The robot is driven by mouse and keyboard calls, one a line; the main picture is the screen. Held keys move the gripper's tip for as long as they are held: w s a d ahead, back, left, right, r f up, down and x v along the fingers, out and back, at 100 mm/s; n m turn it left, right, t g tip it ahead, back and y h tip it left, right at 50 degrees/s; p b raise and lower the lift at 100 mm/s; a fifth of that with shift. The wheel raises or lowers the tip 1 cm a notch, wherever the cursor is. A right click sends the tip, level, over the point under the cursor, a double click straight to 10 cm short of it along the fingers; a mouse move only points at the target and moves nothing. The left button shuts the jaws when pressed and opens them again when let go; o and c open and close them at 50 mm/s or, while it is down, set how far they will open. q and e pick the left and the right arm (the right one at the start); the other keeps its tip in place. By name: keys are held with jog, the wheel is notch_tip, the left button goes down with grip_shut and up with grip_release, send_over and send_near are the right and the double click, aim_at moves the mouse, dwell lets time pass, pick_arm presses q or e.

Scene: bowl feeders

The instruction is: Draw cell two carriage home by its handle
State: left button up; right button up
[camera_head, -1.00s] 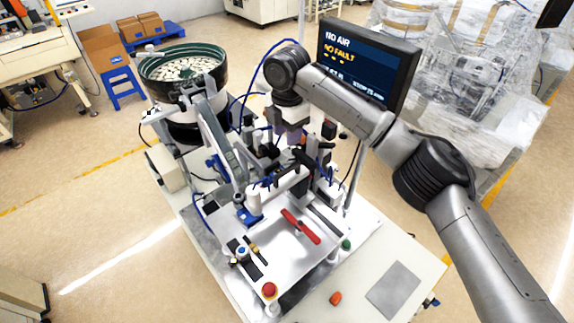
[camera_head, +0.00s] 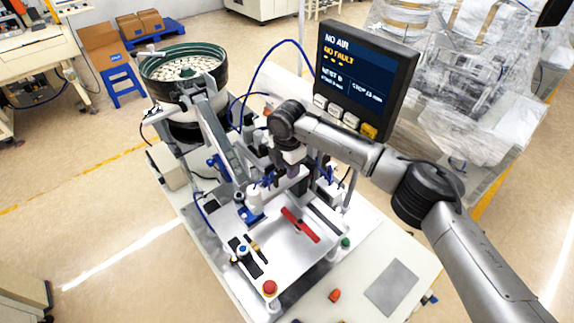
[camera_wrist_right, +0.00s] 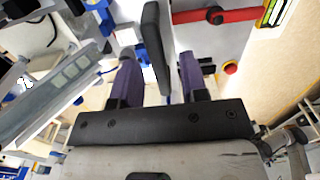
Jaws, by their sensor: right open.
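In the right wrist view, a black upright handle (camera_wrist_right: 154,45) stands between the two purple-grey fingers of my right gripper (camera_wrist_right: 160,78). The fingers are open. In the head view, my right gripper (camera_head: 288,168) is over the middle of the feeder station, pointing down. The handle and the carriage under it are mostly hidden there by my wrist and the fixtures. My left gripper is not in view.
A red bar (camera_head: 300,225) lies on the bright station plate (camera_head: 283,258), in front of my right gripper. A bowl feeder (camera_head: 185,68) with a sloping track stands at the left. A dark screen (camera_head: 362,80) rises behind my arm. A red button (camera_head: 270,288) sits at the front.

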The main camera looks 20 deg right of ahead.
jog(key=shift+c, duration=0.4)
grip_shut()
